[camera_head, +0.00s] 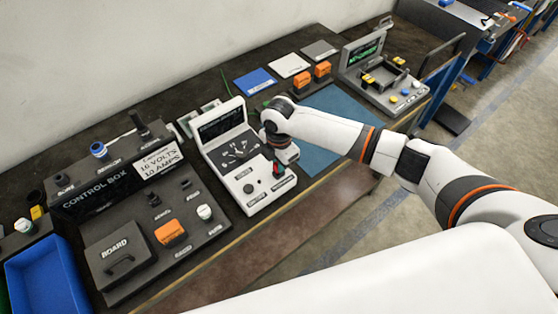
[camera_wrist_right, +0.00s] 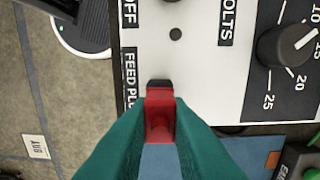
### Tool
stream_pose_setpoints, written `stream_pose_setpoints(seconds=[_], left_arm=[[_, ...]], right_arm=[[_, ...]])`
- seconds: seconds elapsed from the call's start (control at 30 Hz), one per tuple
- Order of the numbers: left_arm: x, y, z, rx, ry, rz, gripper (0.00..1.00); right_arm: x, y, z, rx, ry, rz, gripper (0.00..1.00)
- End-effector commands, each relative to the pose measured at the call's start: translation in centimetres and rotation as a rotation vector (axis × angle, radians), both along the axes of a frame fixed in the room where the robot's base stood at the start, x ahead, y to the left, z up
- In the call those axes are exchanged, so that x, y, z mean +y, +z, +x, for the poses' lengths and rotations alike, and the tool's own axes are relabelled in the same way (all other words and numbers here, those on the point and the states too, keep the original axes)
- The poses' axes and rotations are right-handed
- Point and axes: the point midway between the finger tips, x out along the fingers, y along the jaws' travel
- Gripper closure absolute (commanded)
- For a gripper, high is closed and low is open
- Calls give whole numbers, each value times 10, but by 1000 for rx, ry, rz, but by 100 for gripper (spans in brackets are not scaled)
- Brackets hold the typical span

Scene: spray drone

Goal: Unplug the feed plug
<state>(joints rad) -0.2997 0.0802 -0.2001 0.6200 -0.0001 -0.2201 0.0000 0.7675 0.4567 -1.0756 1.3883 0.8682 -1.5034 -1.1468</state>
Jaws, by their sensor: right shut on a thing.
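The feed plug (camera_wrist_right: 160,112) is a red block with a black end, in the middle of the right wrist view. My right gripper (camera_wrist_right: 160,128) has its green fingers shut on the plug's sides. In the head view my right gripper (camera_head: 278,169) is at the right edge of the white instrument unit (camera_head: 222,155). The label "FEED PLU…" (camera_wrist_right: 131,78) is on the panel beside the plug. A small dark hole (camera_wrist_right: 175,34) shows farther up the panel. Whether the plug sits in a socket is hidden. My left gripper is in no view.
A control box (camera_head: 105,190) and a board panel (camera_head: 190,235) stand left of the unit, with a blue bin (camera_head: 45,275) farther left. A blue mat (camera_head: 325,125) lies right of the unit. Orange blocks (camera_head: 313,75) and a grey open case (camera_head: 385,95) stand beyond.

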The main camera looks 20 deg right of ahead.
Motion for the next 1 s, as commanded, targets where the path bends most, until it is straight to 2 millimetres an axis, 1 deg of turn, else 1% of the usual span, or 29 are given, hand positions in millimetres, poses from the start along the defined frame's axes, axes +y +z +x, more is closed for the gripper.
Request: stream_pose_setpoints(seconds=[0.57, 0.6, 0.67, 0.7, 0.73, 1.0], left_arm=[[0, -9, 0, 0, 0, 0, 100], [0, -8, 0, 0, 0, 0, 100], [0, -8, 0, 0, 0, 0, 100], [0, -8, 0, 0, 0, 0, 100], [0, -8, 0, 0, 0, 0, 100], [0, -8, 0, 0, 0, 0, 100]], right_arm=[[0, -15, 0, 0, 1, 0, 100], [0, -14, 0, 0, 1, 0, 77], [0, -14, 0, 0, 1, 0, 68], [0, -14, 0, 0, 1, 0, 61], [0, -14, 0, 0, 1, 0, 58], [0, -13, 0, 0, 1, 0, 58]])
